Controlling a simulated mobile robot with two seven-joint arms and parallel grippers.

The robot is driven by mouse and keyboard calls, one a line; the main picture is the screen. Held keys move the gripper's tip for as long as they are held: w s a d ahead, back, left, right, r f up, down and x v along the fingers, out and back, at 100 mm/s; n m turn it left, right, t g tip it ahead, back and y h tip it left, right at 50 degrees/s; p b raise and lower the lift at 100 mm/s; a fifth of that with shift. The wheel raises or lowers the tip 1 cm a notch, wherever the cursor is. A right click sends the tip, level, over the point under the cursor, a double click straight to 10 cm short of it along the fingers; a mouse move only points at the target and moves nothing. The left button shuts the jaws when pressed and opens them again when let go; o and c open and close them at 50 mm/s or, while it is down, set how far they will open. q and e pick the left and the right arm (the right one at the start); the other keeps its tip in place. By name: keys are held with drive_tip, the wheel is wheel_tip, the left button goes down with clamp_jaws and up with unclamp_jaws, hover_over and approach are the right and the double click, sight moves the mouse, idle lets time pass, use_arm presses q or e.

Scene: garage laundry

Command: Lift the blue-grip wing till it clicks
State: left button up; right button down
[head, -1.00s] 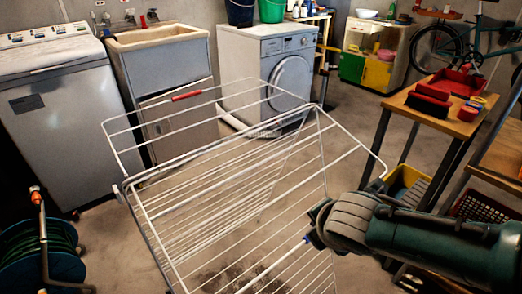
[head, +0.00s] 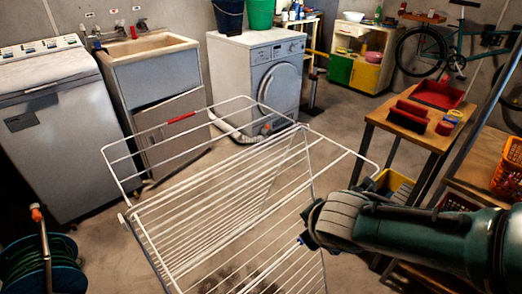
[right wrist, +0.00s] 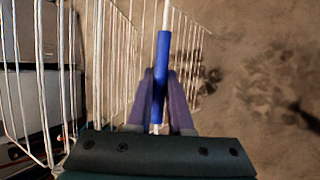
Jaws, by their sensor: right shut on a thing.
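A white wire drying rack (head: 215,190) stands on the floor in the middle of the head view. Its near wing slopes toward me at lower right. The blue grip (right wrist: 162,62) is a sleeve on the wing's outer bar, seen in the right wrist view. Only a small blue bit shows in the head view, beside my right gripper (head: 306,238). In the right wrist view my right gripper (right wrist: 160,98) is shut around the lower end of the blue grip. My left gripper is out of view.
A hose reel (head: 40,262) stands at lower left. A washing machine (head: 55,125), a sink cabinet (head: 160,120) and a front loader (head: 258,75) line the back. A wooden bench (head: 400,112) and yellow crate (head: 394,182) are at right, near my right arm.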

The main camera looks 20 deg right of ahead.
drive_tip(key=shift+w+r, duration=0.15)
drive_tip(key=shift+r, duration=0.05)
drive_tip(key=c, duration=0.8)
unclamp_jaws()
drive_tip(key=shift+c, duration=0.2)
drive_tip(key=p+v, duration=0.8)
drive_tip(key=v, duration=0.1)
drive_tip(key=shift+s+r, duration=0.25)
drive_tip(key=shift+r, duration=0.05)
drive_tip(key=shift+a, duration=0.15)
